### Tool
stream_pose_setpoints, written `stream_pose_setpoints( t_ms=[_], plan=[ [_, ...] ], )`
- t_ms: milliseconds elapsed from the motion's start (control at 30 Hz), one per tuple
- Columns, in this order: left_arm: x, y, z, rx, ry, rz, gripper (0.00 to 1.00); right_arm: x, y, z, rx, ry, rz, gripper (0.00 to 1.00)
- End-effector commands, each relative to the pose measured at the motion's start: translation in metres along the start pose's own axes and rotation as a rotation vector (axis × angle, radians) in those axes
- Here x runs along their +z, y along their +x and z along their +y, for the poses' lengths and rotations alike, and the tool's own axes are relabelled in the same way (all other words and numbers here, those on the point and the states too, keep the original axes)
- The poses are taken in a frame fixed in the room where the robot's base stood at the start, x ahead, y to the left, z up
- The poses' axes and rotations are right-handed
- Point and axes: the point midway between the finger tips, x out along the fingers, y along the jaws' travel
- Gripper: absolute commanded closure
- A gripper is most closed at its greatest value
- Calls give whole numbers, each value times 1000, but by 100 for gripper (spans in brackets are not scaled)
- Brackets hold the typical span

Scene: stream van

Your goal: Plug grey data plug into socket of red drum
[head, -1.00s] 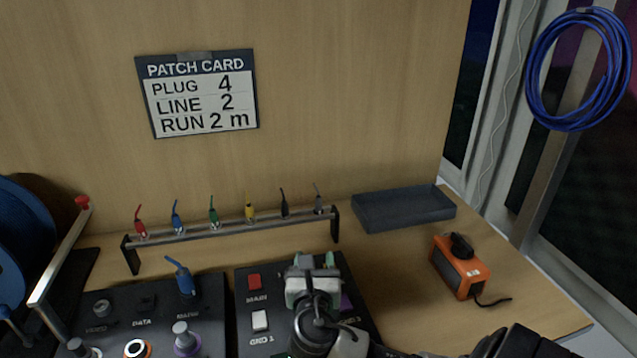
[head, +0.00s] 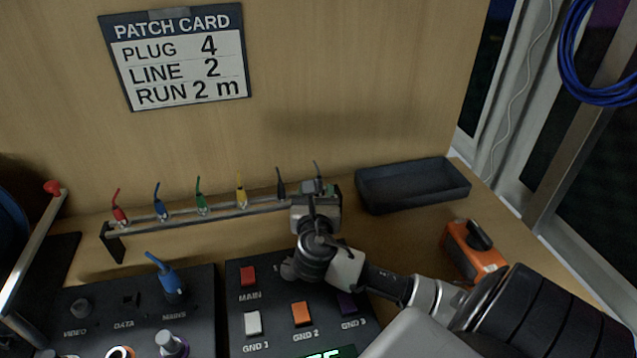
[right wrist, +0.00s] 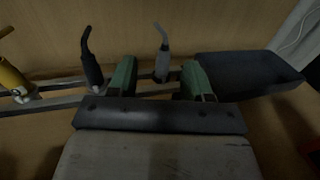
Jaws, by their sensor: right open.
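The grey plug (head: 317,170) stands upright at the right end of the plug rack (head: 180,219); my gripper hides its lower part in the head view. It also shows in the right wrist view (right wrist: 162,60). My right gripper (head: 317,187) is open at the rack. In the right wrist view its green fingertips (right wrist: 160,78) lie left and right of the grey plug, with gaps on both sides. A red drum cannot be made out; only part of a blue drum (head: 10,245) shows at the left edge. My left gripper is not in view.
Red, blue, green, yellow and black plugs (head: 281,184) share the rack. A dark tray (head: 412,204) and orange box (head: 460,262) stand to the right. In front are two black panels; a blue plug (head: 163,270) is in the left one, above MAINS.

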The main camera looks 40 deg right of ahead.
Motion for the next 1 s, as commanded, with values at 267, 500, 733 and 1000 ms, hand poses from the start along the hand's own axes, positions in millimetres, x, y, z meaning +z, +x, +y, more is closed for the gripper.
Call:
stream_pose_setpoints(
  t_ms=[267,500,733,1000],
  plan=[
    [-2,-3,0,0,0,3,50,-4,37,-6,-2,-2,-2,50],
    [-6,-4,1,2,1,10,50,-5,53,-5,1,-1,0,50],
    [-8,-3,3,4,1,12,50,-5,52,-5,1,-1,0,61],
    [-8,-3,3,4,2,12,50,-5,52,-5,1,-1,1,100]
  ],
)
